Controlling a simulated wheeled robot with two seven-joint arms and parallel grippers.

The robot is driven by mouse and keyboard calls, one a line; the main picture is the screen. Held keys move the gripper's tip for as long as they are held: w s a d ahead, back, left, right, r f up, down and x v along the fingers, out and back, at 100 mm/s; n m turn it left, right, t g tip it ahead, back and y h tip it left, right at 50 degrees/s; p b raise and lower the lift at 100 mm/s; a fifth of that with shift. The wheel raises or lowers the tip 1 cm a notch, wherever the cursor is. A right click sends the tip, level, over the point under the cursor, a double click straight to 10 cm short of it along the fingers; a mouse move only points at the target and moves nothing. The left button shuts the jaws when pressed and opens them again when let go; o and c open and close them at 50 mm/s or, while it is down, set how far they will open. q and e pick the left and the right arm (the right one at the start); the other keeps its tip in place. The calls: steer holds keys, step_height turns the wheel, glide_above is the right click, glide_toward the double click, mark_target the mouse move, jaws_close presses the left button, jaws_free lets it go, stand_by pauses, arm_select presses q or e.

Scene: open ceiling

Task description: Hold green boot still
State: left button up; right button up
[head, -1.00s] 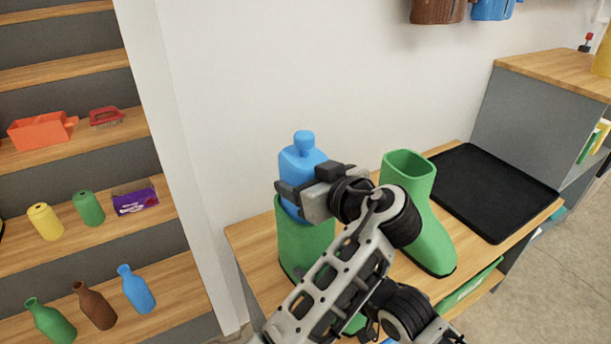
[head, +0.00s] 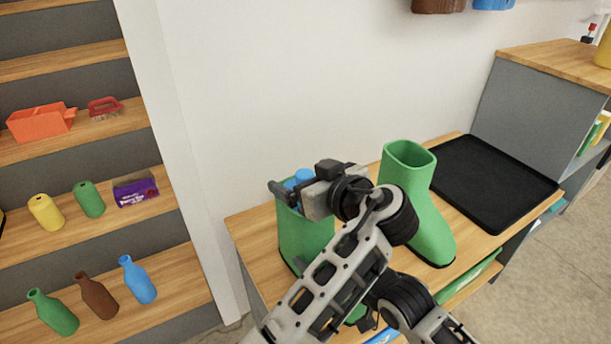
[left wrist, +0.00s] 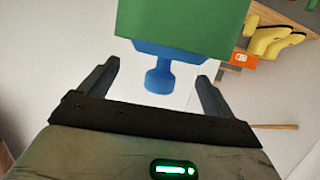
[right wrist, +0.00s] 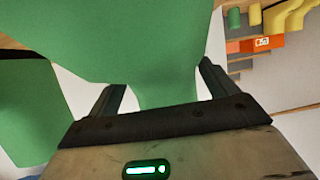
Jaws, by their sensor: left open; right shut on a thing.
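The left green boot (head: 305,240) stands upright on the wooden bench. My right gripper (right wrist: 162,85) is shut on the green boot's lower part (right wrist: 165,88). In the head view it is mostly hidden behind my left arm.
A second green boot (head: 415,205) stands to the right on the bench (head: 250,235). A black tray (head: 490,185) lies beyond it. Shelves at the left hold bottles (head: 97,295), cans (head: 88,199) and a purple box (head: 135,189). A white wall is behind the bench.

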arm_select(q)
steer(key=shift+f, duration=0.15)
steer(key=v, duration=0.8)
arm_select(e)
steer(key=o, duration=1.1)
steer(key=shift+s+d, duration=0.1)
